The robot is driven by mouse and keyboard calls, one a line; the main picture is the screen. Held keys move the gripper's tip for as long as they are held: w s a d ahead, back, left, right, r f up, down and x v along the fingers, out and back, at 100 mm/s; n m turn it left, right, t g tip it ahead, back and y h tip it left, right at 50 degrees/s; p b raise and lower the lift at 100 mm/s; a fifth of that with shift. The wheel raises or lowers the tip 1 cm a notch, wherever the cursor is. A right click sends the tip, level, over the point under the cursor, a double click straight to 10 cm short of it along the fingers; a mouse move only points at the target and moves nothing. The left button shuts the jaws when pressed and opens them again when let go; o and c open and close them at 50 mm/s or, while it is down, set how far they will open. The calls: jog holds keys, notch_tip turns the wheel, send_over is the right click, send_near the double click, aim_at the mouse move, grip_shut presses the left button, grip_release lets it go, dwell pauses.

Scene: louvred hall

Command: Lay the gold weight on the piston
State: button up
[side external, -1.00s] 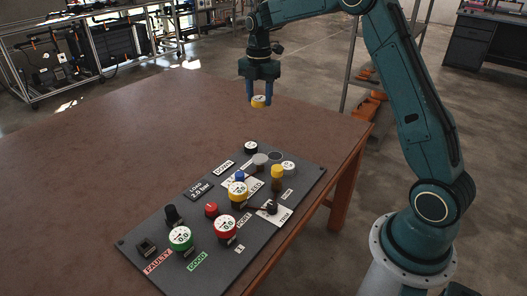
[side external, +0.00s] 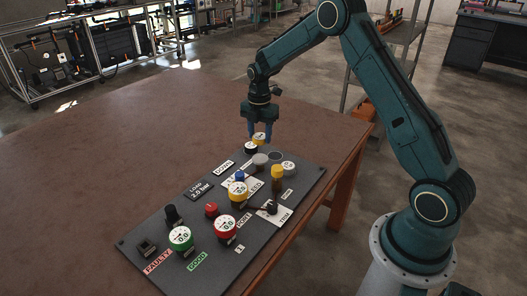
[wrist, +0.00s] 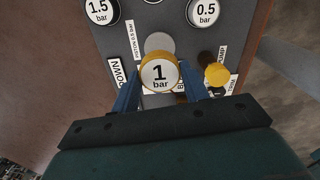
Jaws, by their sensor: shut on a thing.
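The gold weight (side external: 259,138), a short round piece with a white "1 bar" face, is between the blue fingers of my gripper (side external: 259,130). It also shows in the wrist view (wrist: 159,73), face toward the camera, with my gripper (wrist: 160,84) shut on its sides. The piston (side external: 260,160) is a grey round disc on the dark panel. In the wrist view the piston (wrist: 160,43) is partly hidden by the weight. The weight is held above the panel near its far end, apart from the piston; the exact height is hard to judge.
The black 1.5 bar weight (wrist: 101,11) and the grey-rimmed 0.5 bar weight (wrist: 205,11) stand near the piston. A yellow knob (side external: 277,171), blue knob (side external: 240,176) and several gauges crowd the dark panel (side external: 150,262). The brown table (side external: 100,160) left of it is clear.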

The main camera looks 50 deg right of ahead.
aim_at(260, 158)
jog(key=shift+f, duration=3.3)
jog(key=shift+f, duration=0.15)
jog(key=o, duration=1.2)
notch_tip(260, 158, up, 11)
jog(key=shift+r, duration=0.65)
